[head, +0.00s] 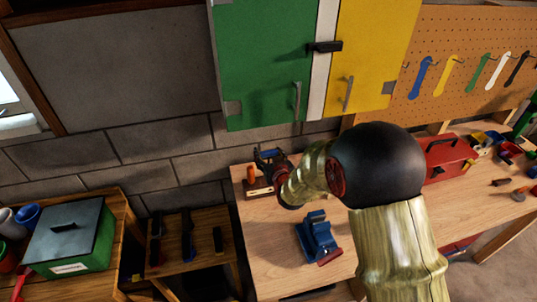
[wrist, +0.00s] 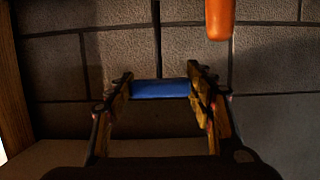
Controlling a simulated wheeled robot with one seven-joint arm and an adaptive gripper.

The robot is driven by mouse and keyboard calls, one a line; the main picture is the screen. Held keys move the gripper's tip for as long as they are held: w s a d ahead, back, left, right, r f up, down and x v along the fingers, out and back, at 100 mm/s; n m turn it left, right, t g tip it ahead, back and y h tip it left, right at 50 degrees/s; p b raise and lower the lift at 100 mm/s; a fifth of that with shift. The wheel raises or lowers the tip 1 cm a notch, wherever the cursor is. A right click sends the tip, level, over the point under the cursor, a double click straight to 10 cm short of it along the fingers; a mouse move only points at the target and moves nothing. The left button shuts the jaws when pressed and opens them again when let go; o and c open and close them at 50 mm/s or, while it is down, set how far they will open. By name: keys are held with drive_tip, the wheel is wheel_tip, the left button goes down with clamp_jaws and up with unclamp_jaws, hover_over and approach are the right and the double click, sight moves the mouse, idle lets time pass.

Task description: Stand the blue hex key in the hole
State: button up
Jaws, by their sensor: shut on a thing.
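My gripper (head: 268,158) is at the back left of the wooden workbench, above or just behind a small wooden block (head: 256,191). In the wrist view my gripper (wrist: 160,88) is shut on the blue hex key (wrist: 160,89); its blue part lies crosswise between the fingertips. A dark vertical line above it may be its shaft or a wall joint; I cannot tell. An orange-handled tool (head: 250,171) stands upright at the block, and its handle (wrist: 220,18) shows at the wrist view's upper right. The hole cannot be made out.
A blue vise (head: 318,238) sits on the workbench (head: 280,255) in front of my gripper. A red toolbox (head: 446,158) stands to the right. The brick wall (head: 200,145) is close behind. A lower shelf (head: 190,263) with dark tools is at left.

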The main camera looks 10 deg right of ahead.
drive_tip(key=shift+f+b, duration=3.65)
drive_tip(key=shift+f, duration=0.35)
drive_tip(key=shift+f, duration=0.25)
drive_tip(key=shift+f+b, duration=0.35)
drive_tip(key=shift+b, duration=0.25)
drive_tip(key=shift+f+b, duration=0.9)
drive_tip(key=shift+f, duration=0.2)
